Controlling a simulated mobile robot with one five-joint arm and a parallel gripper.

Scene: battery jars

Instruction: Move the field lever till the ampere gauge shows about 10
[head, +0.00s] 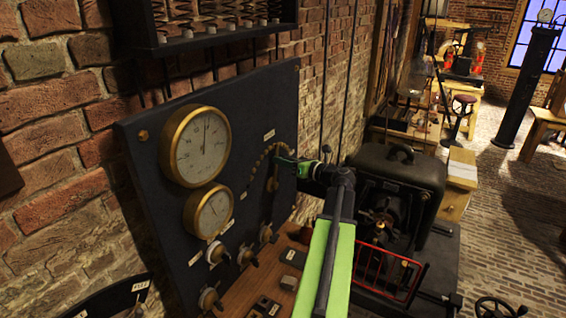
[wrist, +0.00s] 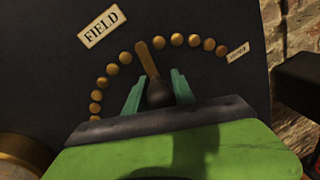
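In the wrist view the field lever (wrist: 148,62) is a brass arm with a dark round knob (wrist: 157,93). It points up, slightly left, at the upper part of an arc of brass studs (wrist: 125,58), below a "FIELD" label (wrist: 101,26). My gripper (wrist: 156,76) has its teal fingers on both sides of the knob, seemingly with narrow gaps. In the head view my gripper (head: 284,162) is at the panel and hides most of the lever. The large gauge (head: 195,146) has its needle nearly straight up. The smaller gauge (head: 208,211) sits below; which reads amperes is not legible.
The dark panel (head: 150,200) leans by a brick wall. Several knobs (head: 246,256) sit low on it, above a wooden ledge (head: 240,295). A black machine (head: 400,180) with a red guard (head: 388,270) stands right of my arm. Brick floor (head: 510,220) is open farther right.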

